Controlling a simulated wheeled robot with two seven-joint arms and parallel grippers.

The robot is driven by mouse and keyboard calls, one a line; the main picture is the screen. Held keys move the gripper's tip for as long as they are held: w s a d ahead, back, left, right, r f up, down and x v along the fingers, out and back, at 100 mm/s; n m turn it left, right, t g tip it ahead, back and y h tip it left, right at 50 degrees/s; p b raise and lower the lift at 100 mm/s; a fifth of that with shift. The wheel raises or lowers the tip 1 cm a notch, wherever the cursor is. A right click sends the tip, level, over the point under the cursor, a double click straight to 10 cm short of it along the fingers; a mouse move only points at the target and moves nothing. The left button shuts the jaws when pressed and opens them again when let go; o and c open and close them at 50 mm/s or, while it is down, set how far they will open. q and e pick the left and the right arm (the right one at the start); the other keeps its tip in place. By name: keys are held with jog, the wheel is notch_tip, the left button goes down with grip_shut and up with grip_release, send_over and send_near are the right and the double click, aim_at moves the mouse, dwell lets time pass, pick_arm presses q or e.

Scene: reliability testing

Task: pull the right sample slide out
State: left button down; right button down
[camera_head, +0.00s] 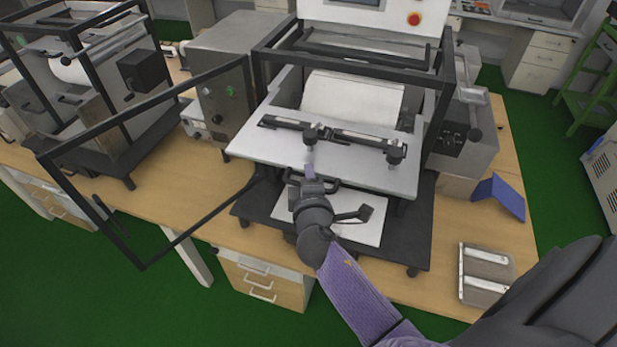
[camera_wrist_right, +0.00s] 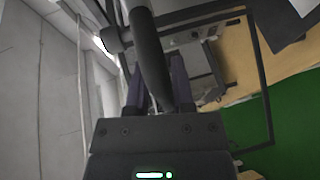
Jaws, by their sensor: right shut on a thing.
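The right sample slide is a light grey plate (camera_head: 250,145) sticking out of the front of the machine, with a dark clamp bar (camera_head: 345,134) and two knobs across it. A dark handle (camera_head: 341,186) sits at its front edge. My right gripper (camera_head: 310,172) is at this front edge, left of the handle's middle, and is shut on the handle. In the right wrist view a dark bar (camera_wrist_right: 151,55) runs between the two purple fingers of my right gripper (camera_wrist_right: 156,82). The exact contact is partly hidden. My left gripper is not in view.
An open black frame door (camera_head: 95,207) swings out at left. A black frame (camera_head: 437,110) surrounds the slide. A white sheet (camera_head: 362,232) lies on the dark base below. A metal tray (camera_head: 487,272) and a blue folded piece (camera_head: 499,195) lie on the wooden table at right.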

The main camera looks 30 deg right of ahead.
jog(key=c, duration=0.9)
grip_release()
jog(key=shift+s+f, duration=0.15)
jog(key=shift+f, duration=0.3)
jog(key=shift+o, duration=1.2)
jog(key=shift+d, duration=0.1)
jog(key=shift+w+d, duration=0.15)
jog(key=shift+w, duration=0.1)
jog(key=shift+r, duration=0.1)
jog(key=b+v, duration=0.1)
jog(key=v, duration=0.9)
